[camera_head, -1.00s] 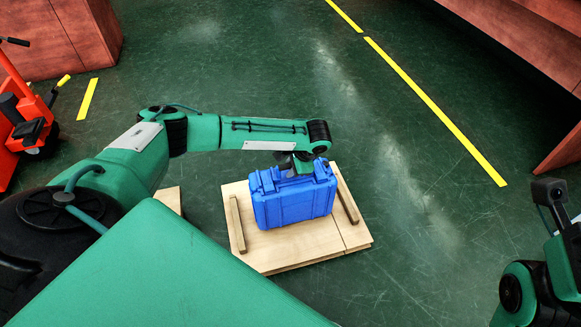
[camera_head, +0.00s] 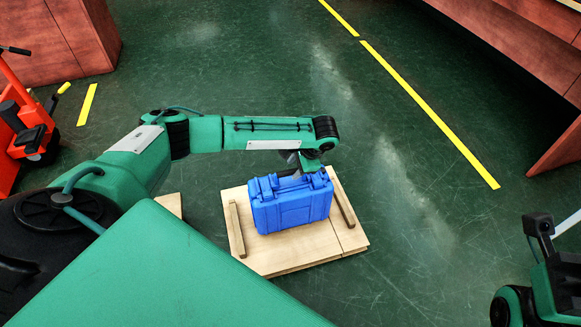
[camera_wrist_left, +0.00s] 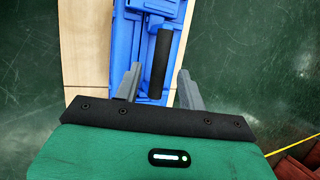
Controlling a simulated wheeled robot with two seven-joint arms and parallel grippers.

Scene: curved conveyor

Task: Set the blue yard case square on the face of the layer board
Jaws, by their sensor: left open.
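The blue yard case (camera_head: 292,208) stands upright on the pale wooden layer board (camera_head: 290,255), between two raised wooden strips. Its sides look roughly in line with the board's edges. In the left wrist view, the case (camera_wrist_left: 127,45) lies ahead with its black handle grip (camera_wrist_left: 160,62) toward me. My left gripper (camera_head: 298,172) is at the top of the case. In the left wrist view its fingers (camera_wrist_left: 158,86) are spread apart, one on each side of the handle's line, with gaps. My right arm shows at the lower right; its gripper fingers are not visible.
An orange pallet jack (camera_head: 30,130) stands at the left, near a reddish wooden block (camera_head: 60,45). Reddish furniture (camera_head: 520,50) is at the upper right. Yellow lines (camera_head: 430,115) mark the green floor, which is clear beyond and right of the board.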

